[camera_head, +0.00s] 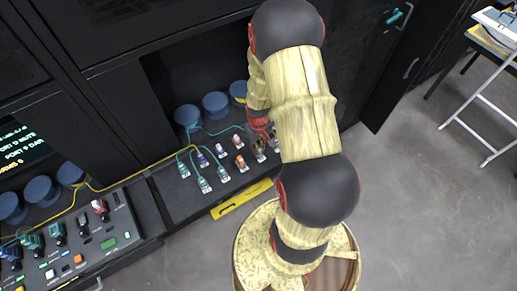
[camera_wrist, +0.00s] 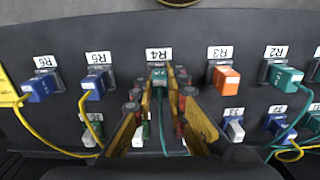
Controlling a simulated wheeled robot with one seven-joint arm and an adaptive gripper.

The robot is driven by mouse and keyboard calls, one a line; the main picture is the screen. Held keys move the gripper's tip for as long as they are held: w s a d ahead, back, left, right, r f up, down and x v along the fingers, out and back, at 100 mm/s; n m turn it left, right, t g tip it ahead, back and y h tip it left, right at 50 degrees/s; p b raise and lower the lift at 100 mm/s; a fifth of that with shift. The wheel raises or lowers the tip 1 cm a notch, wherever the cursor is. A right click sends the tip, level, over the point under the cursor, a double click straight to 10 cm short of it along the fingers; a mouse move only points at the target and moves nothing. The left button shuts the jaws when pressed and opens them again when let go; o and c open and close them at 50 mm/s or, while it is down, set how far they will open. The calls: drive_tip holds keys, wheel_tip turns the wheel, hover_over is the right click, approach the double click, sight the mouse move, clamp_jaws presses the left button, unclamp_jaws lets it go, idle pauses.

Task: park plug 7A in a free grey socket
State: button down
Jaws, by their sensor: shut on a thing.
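My gripper (camera_wrist: 159,90) is shut on a teal plug (camera_wrist: 158,73) in the middle of the wrist view. The plug is at the socket labelled R4, and a teal cable (camera_wrist: 162,128) runs back from it between the fingers. I cannot tell whether the plug is fully seated. No 7A marking is readable on it. In the wrist view, R6 and R5 hold blue plugs, R3 an orange plug (camera_wrist: 227,78) and R2 a teal plug (camera_wrist: 287,76). In the head view, my arm partly hides the gripper over the panel.
A nearer row holds white plugs (camera_wrist: 235,131) and a blue plug (camera_wrist: 277,125) close to my fingers. Yellow cables (camera_wrist: 30,130) loop at the left. In the head view, another panel (camera_head: 107,239) with plugs stands at the left, and blue spools (camera_head: 215,104) line the back.

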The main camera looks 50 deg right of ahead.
drive_tip(key=c, duration=1.7)
unclamp_jaws()
drive_tip(key=shift+r, duration=0.1)
wheel_tip(320, 180, up, 12)
drive_tip(key=shift+f, duration=0.1)
drive_tip(key=s+a+r+n+t+b, duration=0.1)
drive_tip(key=s+a+r+t+b, duration=0.1)
drive_tip(key=a+r+b, duration=0.2)
drive_tip(key=s+a+r+t+b, duration=0.1)
drive_tip(key=s+a+r+b, duration=0.2)
drive_tip(key=a+r, duration=0.3)
drive_tip(key=s+a+r+n+t+b, duration=0.1)
drive_tip(key=a+r+b, duration=0.4)
drive_tip(key=a, duration=0.7)
drive_tip(key=shift+s+a+n+t+b, duration=0.3)
drive_tip(key=shift+s+a+t+b, duration=0.1)
drive_tip(key=shift+s+t, duration=0.35)
